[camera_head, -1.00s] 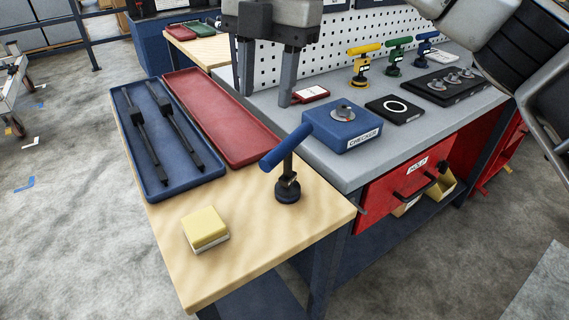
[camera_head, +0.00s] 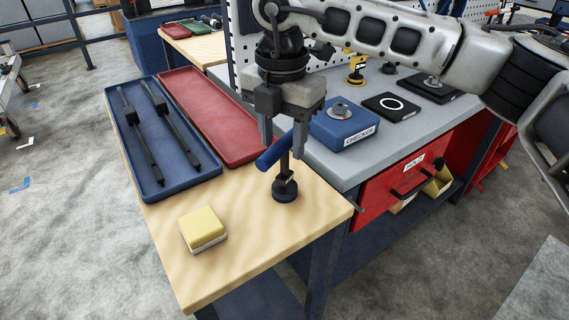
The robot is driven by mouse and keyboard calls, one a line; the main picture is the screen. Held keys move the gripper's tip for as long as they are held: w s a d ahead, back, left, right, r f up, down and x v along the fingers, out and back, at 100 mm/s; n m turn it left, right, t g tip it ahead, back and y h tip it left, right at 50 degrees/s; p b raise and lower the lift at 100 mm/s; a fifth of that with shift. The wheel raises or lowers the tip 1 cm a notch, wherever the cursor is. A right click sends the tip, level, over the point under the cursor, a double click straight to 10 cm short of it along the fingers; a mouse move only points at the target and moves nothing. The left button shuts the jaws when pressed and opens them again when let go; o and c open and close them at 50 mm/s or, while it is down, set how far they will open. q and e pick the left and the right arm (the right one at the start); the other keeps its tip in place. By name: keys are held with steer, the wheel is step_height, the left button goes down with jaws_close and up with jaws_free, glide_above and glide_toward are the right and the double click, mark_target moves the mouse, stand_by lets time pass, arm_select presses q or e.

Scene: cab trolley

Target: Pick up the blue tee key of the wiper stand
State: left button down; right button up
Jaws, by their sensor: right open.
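A blue tee key (camera_head: 269,156) stands upright in a dark round stand (camera_head: 285,190) on the wooden table top, near its right edge. Its crossbar is a blue cylinder on a black stem. My right gripper (camera_head: 282,149) points down at the key with its jaws open. Its two fingers appear on either side of the crossbar's upper end, which they partly hide. I cannot tell whether they touch it. My left gripper is not in view.
A blue tray (camera_head: 187,177) with two wiper arms and an empty red tray (camera_head: 238,158) lie to the left. A yellow sponge (camera_head: 203,228) is in front. A blue checker box (camera_head: 343,136) stands close by on the grey bench.

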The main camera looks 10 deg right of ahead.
mark_target(284, 154)
steer(key=shift+d+f, duration=0.15)
steer(key=shift+f, duration=1.7)
jaws_close()
steer(key=shift+r, duration=0.1)
